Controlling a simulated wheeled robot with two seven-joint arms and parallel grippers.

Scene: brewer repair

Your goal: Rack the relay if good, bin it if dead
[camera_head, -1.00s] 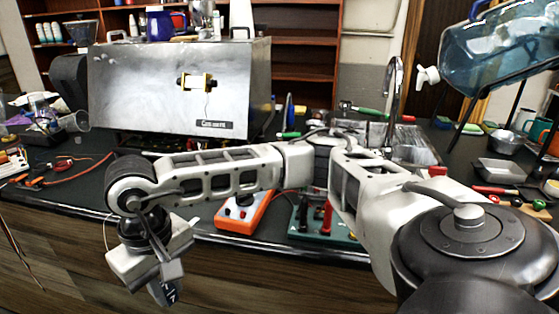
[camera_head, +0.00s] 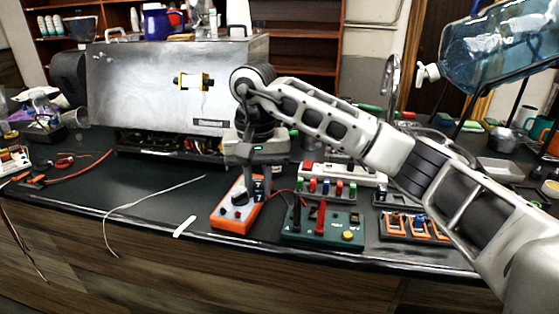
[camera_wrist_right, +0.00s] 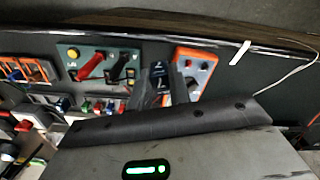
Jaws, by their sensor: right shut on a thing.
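My right gripper (camera_head: 254,172) points down in the head view, above or in front of the orange box with a dial (camera_head: 232,212). It is shut on a small dark relay (camera_head: 259,188) with a white mark like a 7. The relay also shows between the fingers in the right wrist view (camera_wrist_right: 158,76). I cannot tell its height above the table. The green tester board (camera_head: 328,232), with red and black levers and a yellow button, lies just right. Farther right is a rack with orange-framed slots (camera_head: 410,226), partly hidden by my arm. My left gripper is not in view.
A strip with colored posts (camera_head: 328,188) lies behind the green board. A big metal brewer housing (camera_head: 150,85) stands at the back. A pale wire (camera_head: 130,205) and white strip (camera_head: 184,227) lie on the open counter, left, near its front edge.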

